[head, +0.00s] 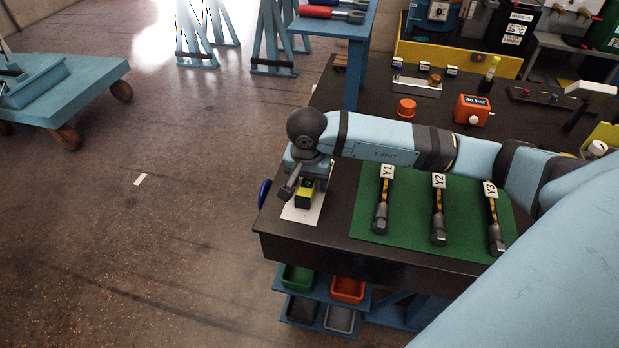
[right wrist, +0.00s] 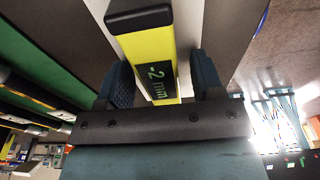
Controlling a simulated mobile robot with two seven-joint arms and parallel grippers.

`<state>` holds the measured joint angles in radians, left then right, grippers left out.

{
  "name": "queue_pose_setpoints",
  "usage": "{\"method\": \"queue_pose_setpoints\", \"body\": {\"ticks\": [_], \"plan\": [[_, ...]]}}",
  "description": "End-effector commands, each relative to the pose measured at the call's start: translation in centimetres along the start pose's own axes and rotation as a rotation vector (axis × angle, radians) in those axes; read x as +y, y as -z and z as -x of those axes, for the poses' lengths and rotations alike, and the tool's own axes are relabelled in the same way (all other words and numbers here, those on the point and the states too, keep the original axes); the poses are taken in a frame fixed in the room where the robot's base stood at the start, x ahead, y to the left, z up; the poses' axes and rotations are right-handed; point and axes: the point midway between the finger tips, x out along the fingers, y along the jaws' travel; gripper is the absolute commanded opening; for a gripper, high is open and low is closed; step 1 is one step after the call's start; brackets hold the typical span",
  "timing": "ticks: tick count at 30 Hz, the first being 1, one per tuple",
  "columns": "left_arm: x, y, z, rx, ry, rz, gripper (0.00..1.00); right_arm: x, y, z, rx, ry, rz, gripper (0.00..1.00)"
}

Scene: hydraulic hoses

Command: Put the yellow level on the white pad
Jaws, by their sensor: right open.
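The yellow level (head: 304,194) with black ends is at the table's left end, over the white pad (head: 295,212). It looks to rest on the pad, though my gripper hides part of both. In the right wrist view the level (right wrist: 160,60), marked "-2 mm", runs between the fingers, with the white pad (right wrist: 189,28) behind it. My right gripper (head: 306,181) is above the pad, its jaws open on either side of the level; the fingers (right wrist: 164,80) show a gap on the left. My left gripper is not in view.
A green mat (head: 405,222) right of the pad holds three hoses tagged Y1 (head: 381,212), Y2 and Y3. An orange cap (head: 406,108) and an orange box (head: 473,110) stand behind my arm. The dark table (head: 330,243) ends just left of the pad.

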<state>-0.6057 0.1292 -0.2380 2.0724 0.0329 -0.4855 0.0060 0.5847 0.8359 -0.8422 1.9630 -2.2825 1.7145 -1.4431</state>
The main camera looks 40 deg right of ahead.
Motion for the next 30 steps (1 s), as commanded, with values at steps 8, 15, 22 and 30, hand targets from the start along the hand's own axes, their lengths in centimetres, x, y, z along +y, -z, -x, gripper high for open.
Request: {"method": "queue_pose_setpoints", "body": {"ticks": [8,15,22,30], "plan": [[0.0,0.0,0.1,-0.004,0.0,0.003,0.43,-0.1,0.2,4.5,0.004,0.004,0.0,0.61],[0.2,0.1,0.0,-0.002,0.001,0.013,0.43,-0.1,0.1,9.5,0.003,0.004,0.001,0.61],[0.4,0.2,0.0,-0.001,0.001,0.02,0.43,0.0,0.1,12.0,0.002,0.002,0.0,0.61],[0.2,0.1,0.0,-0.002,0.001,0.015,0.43,0.0,0.0,12.2,0.0,-0.001,0.0,0.61]]}}
